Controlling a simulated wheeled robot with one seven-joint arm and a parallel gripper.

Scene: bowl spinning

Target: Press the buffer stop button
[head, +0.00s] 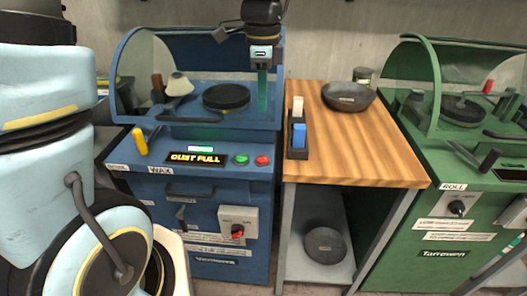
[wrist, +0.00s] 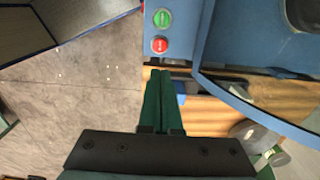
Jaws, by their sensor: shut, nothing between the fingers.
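The red button (head: 262,161) sits on the front panel of the blue machine (head: 150,190), right of the green button (head: 241,160) and a lit "DUST FULL" display (head: 197,159). In the wrist view the red button (wrist: 159,45) lies just beyond my fingertips, with the green button (wrist: 162,18) farther off. My gripper (head: 262,120) points down, above the red button in the head view, at the right end of the machine's clear hood. Its green fingers are together and empty, also in the wrist view (wrist: 159,73). They look apart from the button.
A wooden-topped table (head: 385,150) stands right of the blue machine, bearing a dark bowl (head: 348,96) and a holder with blue and white blocks (head: 298,135). Another bowl (head: 325,245) is on its lower shelf. A green machine (head: 450,200) stands at right. The hood edge (wrist: 270,120) is near my fingers.

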